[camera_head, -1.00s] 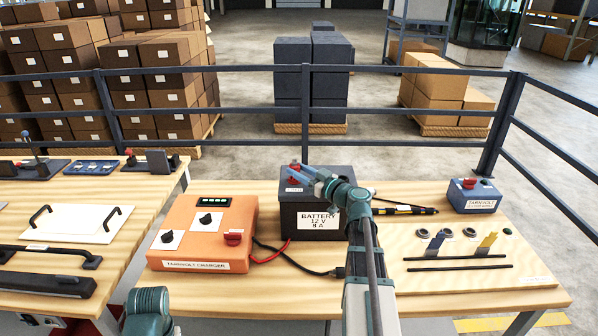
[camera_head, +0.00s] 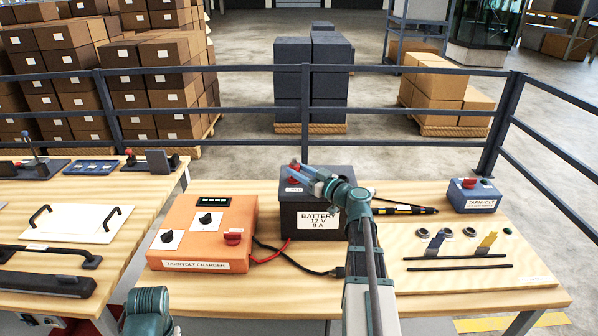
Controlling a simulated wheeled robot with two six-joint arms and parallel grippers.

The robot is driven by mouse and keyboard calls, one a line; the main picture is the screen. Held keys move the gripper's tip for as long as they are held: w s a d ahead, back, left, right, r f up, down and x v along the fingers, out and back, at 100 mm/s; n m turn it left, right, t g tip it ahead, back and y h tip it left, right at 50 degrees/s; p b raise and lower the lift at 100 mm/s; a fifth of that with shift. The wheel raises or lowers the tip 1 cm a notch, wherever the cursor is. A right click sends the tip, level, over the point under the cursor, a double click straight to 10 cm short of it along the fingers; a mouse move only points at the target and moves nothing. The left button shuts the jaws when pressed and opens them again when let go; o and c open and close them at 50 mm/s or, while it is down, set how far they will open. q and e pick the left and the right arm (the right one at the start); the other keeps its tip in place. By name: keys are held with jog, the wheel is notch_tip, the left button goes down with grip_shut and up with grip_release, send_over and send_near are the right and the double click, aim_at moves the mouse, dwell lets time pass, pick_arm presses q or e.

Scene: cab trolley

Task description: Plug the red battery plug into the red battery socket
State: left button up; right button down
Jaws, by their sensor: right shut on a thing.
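The dark battery (camera_head: 318,230), labelled 12 V 8 A, stands in the middle of the bench. My right gripper (camera_head: 297,171) reaches over its top left part and is shut. Red shows just above and below its fingertips; this looks like the red battery plug (camera_head: 294,181), held at the battery's top. The gripper and wrist hide the red socket, so I cannot tell whether the plug is in it. A red lead (camera_head: 268,257) runs from the orange charger (camera_head: 205,235) towards the battery. My left arm shows at the bottom left; its gripper is out of view.
A black lead ends in a black plug (camera_head: 338,272) on the bench before the battery. A board (camera_head: 480,275) with dark bars and round sockets lies to the right. A blue box (camera_head: 473,196) stands behind it. A grey railing (camera_head: 240,115) runs behind the bench.

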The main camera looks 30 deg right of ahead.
jog(key=shift+f+b, duration=0.85)
jog(key=shift+f, duration=0.1)
jog(key=shift+c, duration=1.9)
grip_release()
jog(key=shift+s, duration=0.1)
jog(key=v, duration=1.3)
jog(key=shift+s, duration=0.35)
